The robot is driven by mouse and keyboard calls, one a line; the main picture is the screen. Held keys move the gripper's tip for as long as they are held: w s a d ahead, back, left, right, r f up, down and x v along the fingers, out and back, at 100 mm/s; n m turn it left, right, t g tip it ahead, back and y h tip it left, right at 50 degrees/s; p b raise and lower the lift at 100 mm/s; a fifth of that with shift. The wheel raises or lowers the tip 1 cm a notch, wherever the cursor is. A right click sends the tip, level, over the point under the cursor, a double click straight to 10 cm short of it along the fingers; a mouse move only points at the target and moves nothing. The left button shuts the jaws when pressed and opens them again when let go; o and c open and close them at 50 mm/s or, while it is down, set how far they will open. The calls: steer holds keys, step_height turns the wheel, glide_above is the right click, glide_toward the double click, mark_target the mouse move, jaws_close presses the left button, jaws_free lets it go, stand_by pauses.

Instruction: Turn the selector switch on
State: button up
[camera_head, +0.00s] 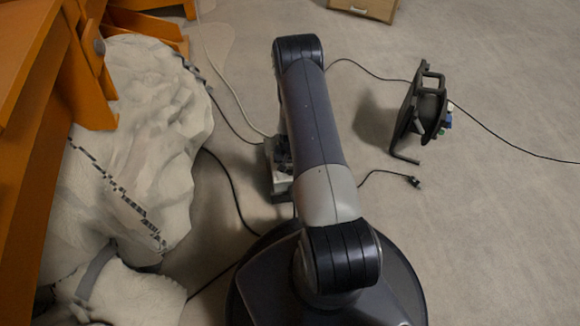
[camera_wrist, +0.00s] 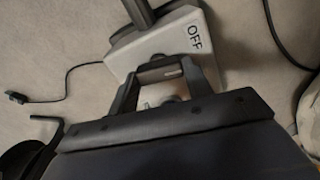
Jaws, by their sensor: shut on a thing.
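The selector switch is a pale grey box (camera_wrist: 188,38) on the floor, with the black word OFF on its face in the wrist view. In the head view, part of the box (camera_head: 276,178) shows just left of my arm. My gripper (camera_wrist: 163,70) lies over the box in the wrist view, its dark fingers bent inward and shut on a part of the switch. The held part is mostly hidden by the fingers, so its angle cannot be told.
A black cable reel on a stand (camera_head: 424,110) stands to the right. A large pale rock-like mass (camera_head: 155,120) and an orange frame (camera_head: 25,110) fill the left. Cables (camera_head: 228,185) run over the floor. A wooden box (camera_head: 366,8) lies at the top.

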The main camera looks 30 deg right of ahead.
mark_target(291, 168)
steer(key=m+b, duration=0.2)
steer(key=m, duration=0.3)
steer(key=shift+d, duration=0.1)
steer(key=shift+m+b, duration=0.9)
steer(key=shift+m, duration=1.6)
steer(key=o, duration=1)
steer(key=shift+r, duration=0.1)
step_height(291, 168, up, 11)
steer(key=p, duration=0.4)
steer(key=shift+f, duration=0.2)
step_height(291, 168, down, 11)
steer(key=b, duration=0.4)
steer(key=shift+r, duration=0.1)
